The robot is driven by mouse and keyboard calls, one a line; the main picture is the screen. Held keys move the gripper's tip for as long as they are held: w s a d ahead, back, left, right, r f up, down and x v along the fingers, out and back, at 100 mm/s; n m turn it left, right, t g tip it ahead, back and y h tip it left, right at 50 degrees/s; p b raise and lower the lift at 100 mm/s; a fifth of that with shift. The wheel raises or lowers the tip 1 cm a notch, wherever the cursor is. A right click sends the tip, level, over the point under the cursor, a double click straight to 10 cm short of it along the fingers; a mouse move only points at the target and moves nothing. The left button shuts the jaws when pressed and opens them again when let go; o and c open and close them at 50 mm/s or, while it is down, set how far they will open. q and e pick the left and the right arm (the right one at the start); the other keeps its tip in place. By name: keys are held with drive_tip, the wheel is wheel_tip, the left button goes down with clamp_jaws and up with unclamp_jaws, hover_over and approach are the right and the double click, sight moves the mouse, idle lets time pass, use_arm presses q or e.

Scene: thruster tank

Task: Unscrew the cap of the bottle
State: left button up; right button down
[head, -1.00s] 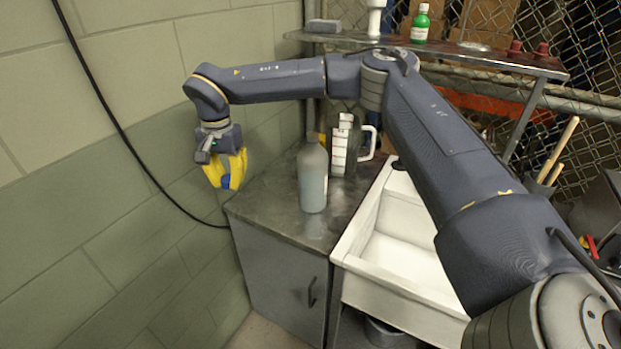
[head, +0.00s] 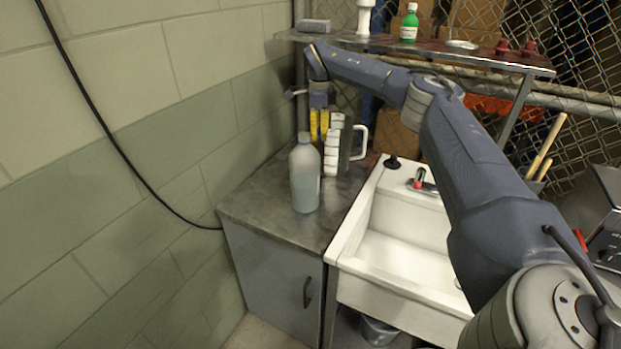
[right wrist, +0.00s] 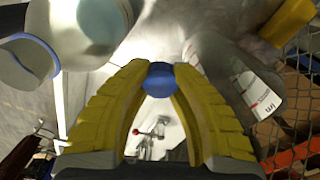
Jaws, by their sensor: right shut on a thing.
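The grey, translucent bottle (head: 304,178) stands upright on the metal cabinet top in the head view. No blue cap shows on its neck there. My right gripper (head: 318,135) points down behind the bottle, and its lower tips are partly hidden by the bottle and jug. In the right wrist view, the yellow fingers of my right gripper (right wrist: 158,88) are shut on a small round blue cap (right wrist: 158,76). The pale rounded shape at the top left there looks like the bottle (right wrist: 100,22). My left gripper is not in view.
A dark jug (head: 346,150) with a white handle and label stands right of the bottle. A white sink (head: 400,258) adjoins the cabinet top (head: 262,200). A shelf with a green bottle (head: 409,24) crosses the back. The front cabinet top is clear.

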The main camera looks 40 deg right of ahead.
drive_tip(key=shift+s+d, duration=0.1)
drive_tip(key=shift+d, duration=0.1)
drive_tip(key=shift+f+m, duration=0.2)
drive_tip(key=shift+m, duration=0.2)
wheel_tip(320, 180, down, 20)
drive_tip(key=shift+r, duration=0.1)
idle(0.4)
drive_tip(key=c, duration=1.3)
unclamp_jaws()
